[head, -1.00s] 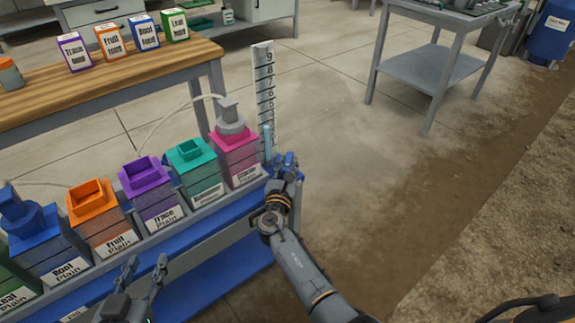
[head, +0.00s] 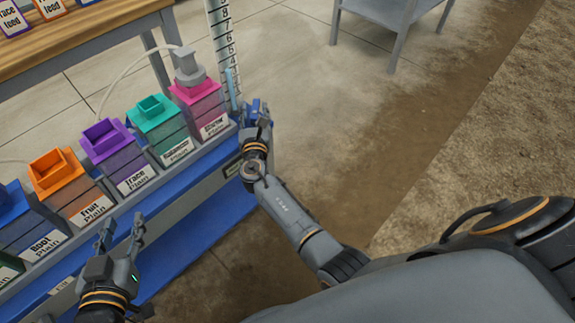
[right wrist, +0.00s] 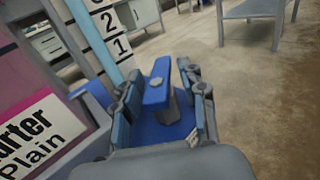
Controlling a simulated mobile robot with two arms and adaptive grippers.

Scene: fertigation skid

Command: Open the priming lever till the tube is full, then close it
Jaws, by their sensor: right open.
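The blue priming lever (right wrist: 157,92) with a grey pivot shows in the right wrist view. It stands between the two fingers of my right gripper (right wrist: 162,100), which is open around it. In the head view my right gripper (head: 257,112) is at the right end of the blue-edged bench and hides most of the lever. A light-blue upright tube (head: 231,84) stands just left of it, before a numbered white scale (head: 220,35). The tube also shows in the right wrist view (right wrist: 92,42); its fill level is unclear. My left gripper (head: 123,232) is open and empty before the bench.
A row of labelled tanks stands on the bench, with a pink one (head: 200,98) nearest the tube and a teal one (head: 158,125) beside it. A wooden table (head: 90,35) is behind. The floor to the right is clear up to a grey table (head: 385,15).

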